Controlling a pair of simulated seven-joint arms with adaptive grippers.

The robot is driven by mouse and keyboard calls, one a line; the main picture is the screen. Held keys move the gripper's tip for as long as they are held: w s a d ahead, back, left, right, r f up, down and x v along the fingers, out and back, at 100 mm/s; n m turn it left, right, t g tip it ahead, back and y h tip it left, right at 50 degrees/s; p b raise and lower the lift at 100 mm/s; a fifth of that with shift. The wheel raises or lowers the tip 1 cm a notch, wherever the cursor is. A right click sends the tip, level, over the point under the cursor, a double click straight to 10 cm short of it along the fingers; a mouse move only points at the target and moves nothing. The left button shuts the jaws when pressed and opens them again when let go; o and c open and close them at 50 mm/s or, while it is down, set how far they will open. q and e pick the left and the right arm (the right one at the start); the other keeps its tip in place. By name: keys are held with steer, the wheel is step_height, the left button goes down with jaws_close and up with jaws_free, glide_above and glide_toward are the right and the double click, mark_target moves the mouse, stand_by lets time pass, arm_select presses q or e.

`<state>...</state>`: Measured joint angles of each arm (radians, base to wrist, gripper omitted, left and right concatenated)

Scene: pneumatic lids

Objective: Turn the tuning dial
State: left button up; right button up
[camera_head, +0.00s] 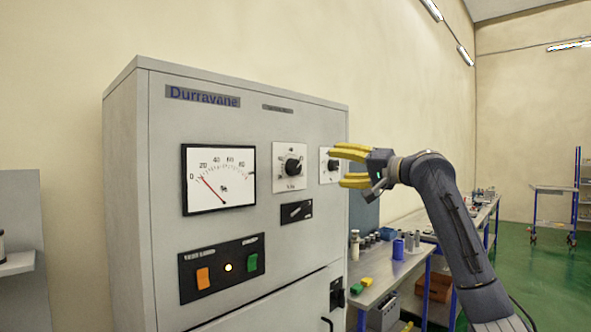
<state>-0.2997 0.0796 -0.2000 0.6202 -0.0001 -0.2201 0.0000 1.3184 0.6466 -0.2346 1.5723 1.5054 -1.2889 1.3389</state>
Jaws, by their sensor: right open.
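A grey cabinet marked Durravane (170,130) carries two black knobs on white scale plates. The left dial (293,166) is in full view. The right dial (333,165) is partly hidden by my right gripper. The labels are too small to tell which is the tuning dial. My right gripper (341,167) has yellow fingers, open and pointing left. One finger shows above the right knob and one below it. I cannot tell whether they touch it. My left gripper is not in view.
The panel also has a meter (219,178), a small black switch (296,211), an orange button (203,278) and a green button (252,262). A workbench (385,275) with small parts stands right of the cabinet, behind my right arm.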

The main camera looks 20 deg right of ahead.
steer(key=m, duration=0.1)
glide_toward(297, 168)
steer(key=x, duration=1)
steer(key=shift+w+a, duration=0.15)
steer(key=shift+a, duration=0.05)
steer(key=shift+c, duration=0.2)
steer(key=c, duration=1.3)
steer(key=shift+o, duration=0.2)
